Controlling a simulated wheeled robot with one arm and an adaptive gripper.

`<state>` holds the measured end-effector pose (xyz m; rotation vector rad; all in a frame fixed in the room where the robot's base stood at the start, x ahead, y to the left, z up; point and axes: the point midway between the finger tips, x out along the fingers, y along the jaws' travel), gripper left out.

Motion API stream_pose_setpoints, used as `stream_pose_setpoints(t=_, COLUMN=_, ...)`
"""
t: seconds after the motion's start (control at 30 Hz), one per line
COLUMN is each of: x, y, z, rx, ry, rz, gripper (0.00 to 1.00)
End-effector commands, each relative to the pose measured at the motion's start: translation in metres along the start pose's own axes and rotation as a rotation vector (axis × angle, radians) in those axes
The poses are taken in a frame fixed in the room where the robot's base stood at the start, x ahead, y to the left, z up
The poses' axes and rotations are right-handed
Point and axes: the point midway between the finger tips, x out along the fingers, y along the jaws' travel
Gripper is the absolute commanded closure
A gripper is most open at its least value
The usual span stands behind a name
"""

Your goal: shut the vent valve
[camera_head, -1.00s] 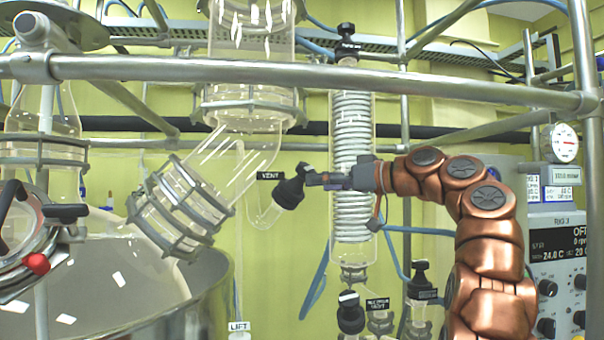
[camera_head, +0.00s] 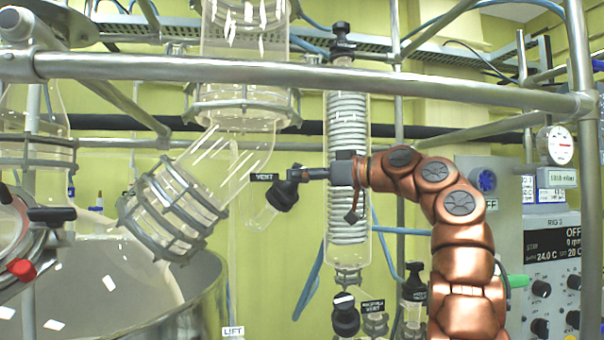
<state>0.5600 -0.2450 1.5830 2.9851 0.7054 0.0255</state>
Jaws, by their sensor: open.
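The vent valve (camera_head: 282,194) is a black knob on a short slanted glass side arm, right of the large glass elbow. A black label reading VENT (camera_head: 264,177) sits just left of and above it. My gripper (camera_head: 300,175) is at the knob's upper right side, pointing left, with its dark fingers right against or around the knob. Its jaws are open; whether they touch the knob is too small to tell. The glass side arm (camera_head: 262,217) runs down and left from the knob.
A glass coil condenser (camera_head: 347,115) stands behind my wrist. A thick metal rail (camera_head: 300,72) crosses above my arm. Black-capped valves (camera_head: 345,316) are below. A steel vessel (camera_head: 205,295) stands lower left, and a control panel (camera_head: 553,262) is at right.

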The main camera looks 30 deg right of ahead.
Motion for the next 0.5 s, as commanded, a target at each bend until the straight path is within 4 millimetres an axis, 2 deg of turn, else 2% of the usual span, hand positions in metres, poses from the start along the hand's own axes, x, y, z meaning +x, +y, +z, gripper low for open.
stream_pose_setpoints(t=0.43, x=0.0074, y=0.0011, z=-0.0004, rx=0.000, ry=0.001, rz=0.004, gripper=0.24)
stream_pose_setpoints(t=0.5, x=0.0074, y=0.0010, z=-0.0003, rx=0.000, ry=0.001, rz=0.004, gripper=0.30)
